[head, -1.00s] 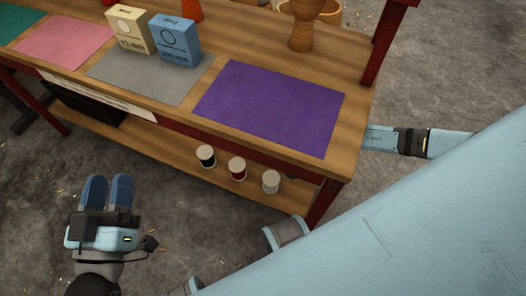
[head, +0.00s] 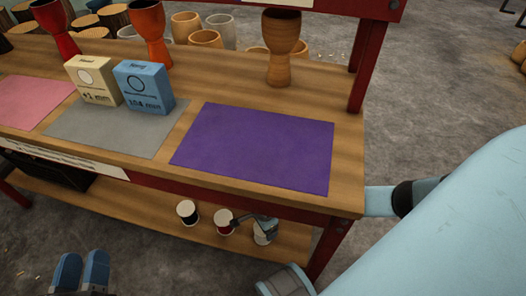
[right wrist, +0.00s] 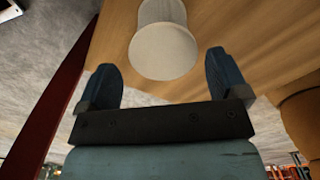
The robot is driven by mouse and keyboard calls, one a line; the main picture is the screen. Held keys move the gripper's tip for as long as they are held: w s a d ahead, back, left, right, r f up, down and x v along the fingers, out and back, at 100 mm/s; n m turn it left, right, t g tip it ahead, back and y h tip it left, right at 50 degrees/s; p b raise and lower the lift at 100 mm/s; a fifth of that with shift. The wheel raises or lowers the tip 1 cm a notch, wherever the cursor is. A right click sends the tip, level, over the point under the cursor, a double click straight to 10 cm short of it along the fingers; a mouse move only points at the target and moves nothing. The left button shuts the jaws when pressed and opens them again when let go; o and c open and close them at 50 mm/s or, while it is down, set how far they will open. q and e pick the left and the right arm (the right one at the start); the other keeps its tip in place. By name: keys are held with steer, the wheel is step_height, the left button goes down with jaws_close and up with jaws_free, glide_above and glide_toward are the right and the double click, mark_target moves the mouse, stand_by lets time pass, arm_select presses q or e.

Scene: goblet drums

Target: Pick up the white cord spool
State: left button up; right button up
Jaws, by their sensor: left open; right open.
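The white cord spool (head: 262,239) stands on the lower wooden shelf, at the right end of a row of spools. In the head view my right gripper (head: 256,224) partly covers it. In the right wrist view the white spool (right wrist: 163,52) lies between the fingertips of my open right gripper (right wrist: 160,66), with a visible gap on each side. I cannot tell that either finger touches it. My left gripper (head: 83,262) is open and empty, low at the left, away from the shelf; its lower part is cut off.
A red table leg (head: 332,248) stands to the right. Goblet drums and two boxes are above.

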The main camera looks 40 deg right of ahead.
mark_target(260, 238)
steer(key=f+b, duration=0.3)
steer(key=f, duration=0.3)
steer(key=shift+w, duration=0.2)
arm_select(q)
step_height(260, 238, down, 5)
steer(key=shift+d+r+m+g, duration=0.15)
steer(key=shift+m+g, duration=0.15)
steer(key=shift+g, duration=0.7)
arm_select(e)
steer(key=c, duration=0.9)
